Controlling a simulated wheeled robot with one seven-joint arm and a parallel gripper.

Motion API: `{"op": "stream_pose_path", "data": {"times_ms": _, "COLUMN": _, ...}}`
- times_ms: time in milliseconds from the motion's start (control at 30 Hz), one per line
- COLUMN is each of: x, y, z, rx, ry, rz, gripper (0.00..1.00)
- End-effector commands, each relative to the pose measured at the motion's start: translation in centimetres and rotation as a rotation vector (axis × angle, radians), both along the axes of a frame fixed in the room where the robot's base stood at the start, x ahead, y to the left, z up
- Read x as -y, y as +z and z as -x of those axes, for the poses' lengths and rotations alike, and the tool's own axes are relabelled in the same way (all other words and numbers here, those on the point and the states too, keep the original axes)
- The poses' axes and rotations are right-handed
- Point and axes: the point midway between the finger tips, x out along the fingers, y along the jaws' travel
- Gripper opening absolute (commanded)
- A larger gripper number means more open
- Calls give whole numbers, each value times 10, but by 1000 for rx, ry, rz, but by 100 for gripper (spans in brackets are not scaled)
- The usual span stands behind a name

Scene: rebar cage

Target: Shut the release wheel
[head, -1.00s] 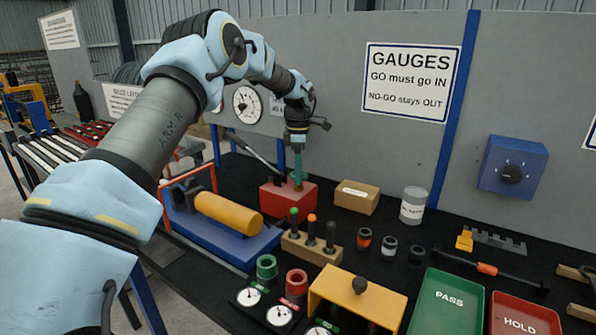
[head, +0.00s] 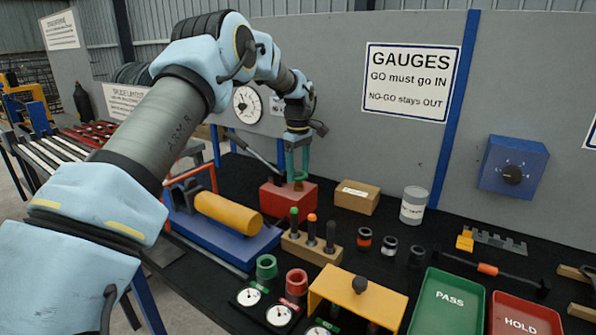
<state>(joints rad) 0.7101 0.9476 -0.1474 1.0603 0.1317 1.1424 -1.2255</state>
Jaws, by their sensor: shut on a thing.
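The red block (head: 287,197) of the hand pump stands on the dark bench, with a slanted dark lever (head: 262,152) rising to its left. The release wheel (head: 298,178) is a small green part on top of the block, mostly covered by my fingers. My gripper (head: 297,174) reaches down from above with its two green fingers side by side, shut on the wheel. How far the wheel is turned cannot be seen.
A blue press with a yellow cylinder (head: 228,213) and an orange frame stands left of the block. A wooden rack (head: 312,247) of plug gauges is in front. A gauges sign hangs behind.

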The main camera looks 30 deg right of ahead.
Motion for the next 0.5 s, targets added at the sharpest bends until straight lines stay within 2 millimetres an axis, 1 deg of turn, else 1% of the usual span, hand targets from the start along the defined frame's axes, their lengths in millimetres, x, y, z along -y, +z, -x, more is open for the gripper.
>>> {"op": "stream_pose_path", "data": {"times_ms": 500, "x": 1, "y": 0, "z": 0, "rx": -1, "ry": -490, "rz": 0, "gripper": 15}}
